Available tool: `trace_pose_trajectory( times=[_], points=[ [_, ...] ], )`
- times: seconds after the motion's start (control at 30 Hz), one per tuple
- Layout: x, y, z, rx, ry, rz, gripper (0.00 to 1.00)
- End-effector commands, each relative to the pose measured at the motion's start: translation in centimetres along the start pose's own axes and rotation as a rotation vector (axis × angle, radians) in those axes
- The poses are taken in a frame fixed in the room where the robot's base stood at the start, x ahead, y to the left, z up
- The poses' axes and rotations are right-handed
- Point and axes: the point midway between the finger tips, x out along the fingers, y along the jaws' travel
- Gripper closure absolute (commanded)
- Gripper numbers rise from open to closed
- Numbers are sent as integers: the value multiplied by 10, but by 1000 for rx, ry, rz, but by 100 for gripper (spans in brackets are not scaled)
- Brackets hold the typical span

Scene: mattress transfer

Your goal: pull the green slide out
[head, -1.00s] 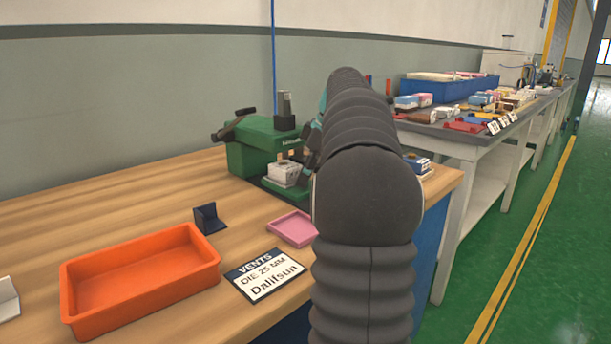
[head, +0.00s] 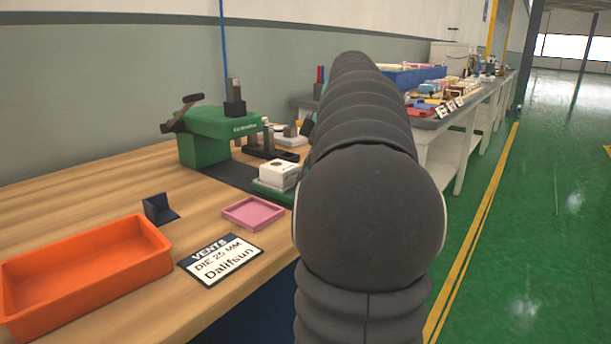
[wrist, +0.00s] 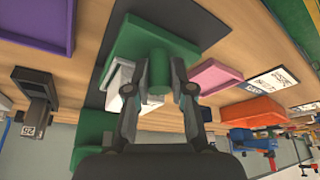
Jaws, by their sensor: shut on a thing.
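The green slide (head: 274,191) is drawn out toward the bench's front, clear of the green press (head: 215,130). My gripper (wrist: 160,78) is shut on the knob. The head view hides my gripper behind my dark arm.
A pink tray (head: 253,212), a label card (head: 221,259), a dark blue bracket (head: 159,207) and an orange bin (head: 85,268) are on the wooden bench. A purple tray (wrist: 41,22) shows in the wrist view. Green floor (head: 545,220) lies open at right.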

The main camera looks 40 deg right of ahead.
Motion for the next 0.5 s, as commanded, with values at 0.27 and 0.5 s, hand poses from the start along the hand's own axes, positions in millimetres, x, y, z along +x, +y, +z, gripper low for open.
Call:
trace_pose_trajectory(
  times=[0.27,0.5],
  points=[
    [-1,-2,4,7,-10,-7,67],
    [0,-2,2,3,-7,-7,67]
  ],
)
